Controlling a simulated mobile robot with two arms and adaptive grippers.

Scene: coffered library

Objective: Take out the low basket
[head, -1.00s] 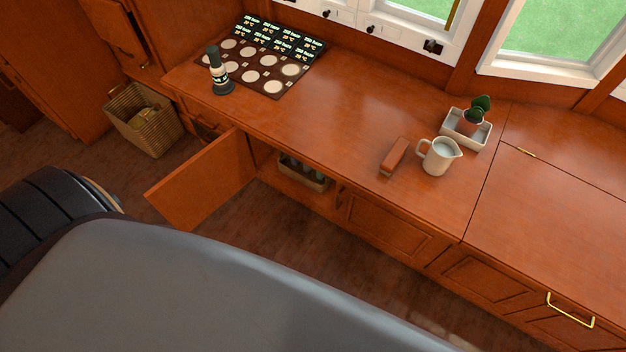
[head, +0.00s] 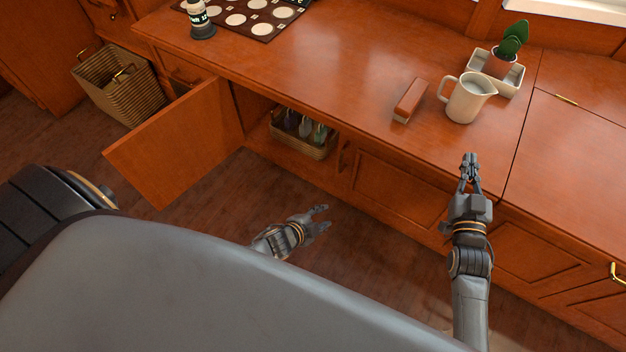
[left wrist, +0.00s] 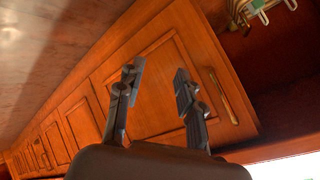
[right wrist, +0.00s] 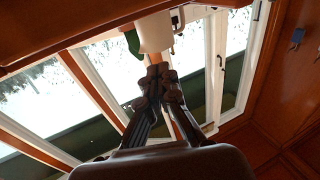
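The low basket (head: 296,146) is a small wicker basket holding several bottles. It stands inside the open cupboard under the counter, in the head view. My left gripper (head: 321,217) is open and empty over the floor in front of the cupboard, apart from the basket. In the left wrist view its spread fingers (left wrist: 157,75) face a panelled door, with part of what looks like the basket's contents at the top right. My right gripper (head: 469,158) is shut and empty by the counter's front edge. Its closed fingers (right wrist: 160,75) also show in the right wrist view.
The open cupboard door (head: 175,145) swings out to the left of the opening. A larger wicker basket (head: 118,98) stands on the floor further left. The counter holds a jug (head: 466,100), a brown block (head: 409,100) and a potted plant (head: 501,66). Floor before the cupboard is clear.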

